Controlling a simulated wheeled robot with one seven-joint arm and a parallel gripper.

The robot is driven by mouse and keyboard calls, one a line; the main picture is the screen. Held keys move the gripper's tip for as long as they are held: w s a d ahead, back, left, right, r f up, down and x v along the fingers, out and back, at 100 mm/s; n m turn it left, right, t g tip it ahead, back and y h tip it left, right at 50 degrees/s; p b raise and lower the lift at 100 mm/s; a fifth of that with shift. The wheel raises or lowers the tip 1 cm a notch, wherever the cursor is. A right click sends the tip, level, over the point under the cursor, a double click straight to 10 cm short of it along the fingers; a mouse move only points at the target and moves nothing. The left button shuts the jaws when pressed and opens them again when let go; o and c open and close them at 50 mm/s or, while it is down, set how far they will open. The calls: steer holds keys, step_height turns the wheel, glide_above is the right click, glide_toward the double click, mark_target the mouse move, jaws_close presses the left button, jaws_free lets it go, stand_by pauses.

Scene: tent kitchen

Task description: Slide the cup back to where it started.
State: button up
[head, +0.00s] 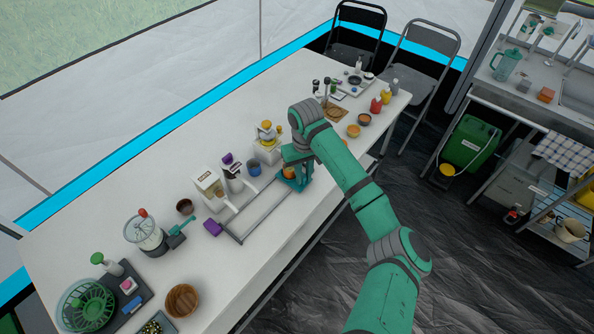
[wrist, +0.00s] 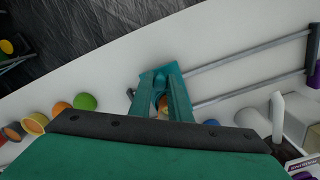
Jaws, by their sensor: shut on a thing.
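A small orange cup (head: 289,173) stands at the teal end (head: 296,183) of a pair of grey rails on the white table. My gripper (head: 291,177) reaches down over it from the right and is shut on it. In the wrist view the two teal fingers (wrist: 160,98) straddle the cup (wrist: 161,105), and only a bit of its orange side shows. The teal end piece (wrist: 160,75) lies just beyond the fingertips. The rest of the cup is hidden by my gripper.
A blue cup (head: 253,167) and a white-and-black dispenser (head: 232,175) stand beside the rails, on their far side. Orange bowls (head: 353,131) sit to the right. The table between the rails looks clear.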

steer(key=shift+s+a, duration=0.6)
steer(key=shift+s, duration=0.25)
steer(key=shift+s+a, duration=0.6)
steer(key=shift+s, duration=0.25)
steer(key=shift+s+a, duration=0.6)
steer(key=shift+s, duration=0.25)
steer(key=o, duration=0.8)
step_height(320, 180, up, 7)
